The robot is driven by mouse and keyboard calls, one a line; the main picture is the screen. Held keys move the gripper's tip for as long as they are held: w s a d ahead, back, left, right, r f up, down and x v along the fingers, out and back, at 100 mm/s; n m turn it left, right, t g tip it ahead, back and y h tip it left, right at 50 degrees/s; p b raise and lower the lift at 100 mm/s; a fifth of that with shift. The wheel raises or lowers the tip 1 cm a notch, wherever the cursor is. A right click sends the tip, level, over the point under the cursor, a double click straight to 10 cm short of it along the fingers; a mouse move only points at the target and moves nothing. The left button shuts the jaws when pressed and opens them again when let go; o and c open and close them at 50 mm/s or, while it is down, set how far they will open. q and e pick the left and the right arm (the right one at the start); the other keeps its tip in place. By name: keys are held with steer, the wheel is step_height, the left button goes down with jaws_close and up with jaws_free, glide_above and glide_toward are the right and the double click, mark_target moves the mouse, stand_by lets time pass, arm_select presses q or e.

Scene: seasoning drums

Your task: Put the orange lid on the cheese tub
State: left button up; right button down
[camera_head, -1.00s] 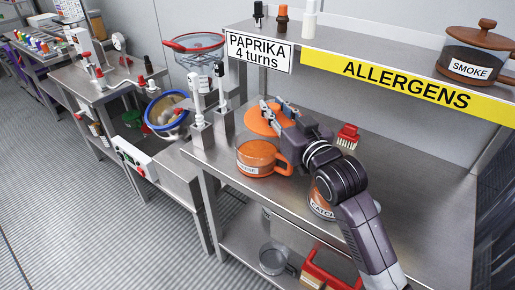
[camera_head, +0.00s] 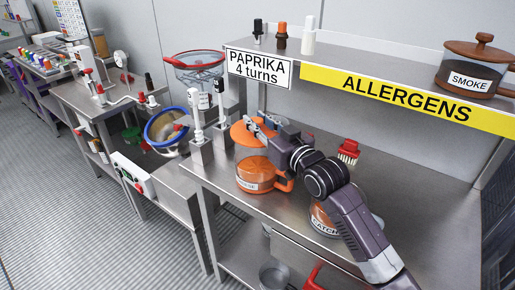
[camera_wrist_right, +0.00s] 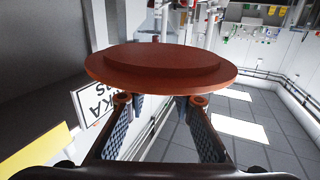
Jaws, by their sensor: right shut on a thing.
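The orange lid (camera_head: 243,137) is gripped by my right gripper (camera_head: 256,128), whose fingers are shut on it. In the right wrist view the round lid (camera_wrist_right: 160,66) sits across the two fingertips (camera_wrist_right: 158,101), looking roughly level. The orange tub (camera_head: 256,178) with a small, hard-to-read label and a handle on its right stands upright on the steel table. In the head view the lid shows above the tub and slightly left, apart from it. The exact height gap cannot be told. My left gripper is not in view.
An orange container labelled CATCH (camera_head: 325,222) stands partly behind my right arm. A red brush (camera_head: 348,152) is to the right. The ALLERGENS shelf (camera_head: 400,92) overhangs the back. The table's right side is clear.

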step_height(320, 180, down, 9)
steer(key=c, duration=1.6)
jaws_free()
steer(key=shift+r, duration=0.1)
steer(key=v, duration=1.2)
steer(key=shift+b, duration=0.4)
steer(key=shift+s, duration=0.1)
